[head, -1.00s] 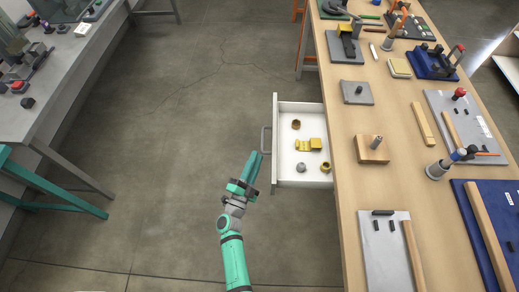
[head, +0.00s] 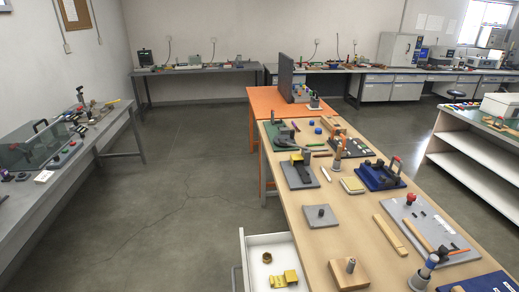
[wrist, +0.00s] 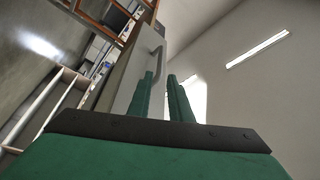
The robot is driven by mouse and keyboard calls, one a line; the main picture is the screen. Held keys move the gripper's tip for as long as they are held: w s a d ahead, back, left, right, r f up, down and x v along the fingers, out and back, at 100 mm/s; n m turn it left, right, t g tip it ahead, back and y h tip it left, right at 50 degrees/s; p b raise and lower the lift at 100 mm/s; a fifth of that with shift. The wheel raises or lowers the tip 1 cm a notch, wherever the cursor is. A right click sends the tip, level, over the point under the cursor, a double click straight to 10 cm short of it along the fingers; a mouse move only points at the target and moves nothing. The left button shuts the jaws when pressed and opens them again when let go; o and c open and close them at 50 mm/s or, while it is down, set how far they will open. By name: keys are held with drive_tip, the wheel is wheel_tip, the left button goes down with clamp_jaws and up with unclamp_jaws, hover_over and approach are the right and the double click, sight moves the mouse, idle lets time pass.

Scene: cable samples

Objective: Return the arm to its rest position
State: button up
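My gripper (wrist: 161,75) shows only in the wrist view. Its two green fingers stand apart with a clear gap and nothing between them. A pale panel with a grey handle (wrist: 158,50), which looks like the drawer front, is just beyond the fingertips; I cannot tell the exact distance. In the head view my arm is out of frame. The white drawer (head: 263,240) stands pulled out from the wooden table, cut off by the bottom edge. A brass nut (head: 267,258) and a yellow block (head: 290,277) lie in it.
The wooden table (head: 318,238) on the right carries several fixtures and tools. An orange table (head: 262,108) stands behind it. A grey bench (head: 40,190) is at the left. The concrete floor (head: 180,190) between them is clear.

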drive_tip(key=s+d+r+n+g+y, duration=0.1)
drive_tip(key=s+d+r+n, duration=0.3)
drive_tip(key=s, duration=0.6)
drive_tip(key=s+d+r+n+g+y, duration=0.1)
drive_tip(key=s+d+r+n, duration=0.3)
drive_tip(key=s, duration=0.6)
drive_tip(key=s+d+r+n+g, duration=0.2)
drive_tip(key=s+d+r+n, duration=0.3)
drive_tip(key=s, duration=0.6)
drive_tip(key=shift+d+g+y, duration=0.2)
drive_tip(key=shift+g+y, duration=0.2)
drive_tip(key=shift+d+r, duration=0.1)
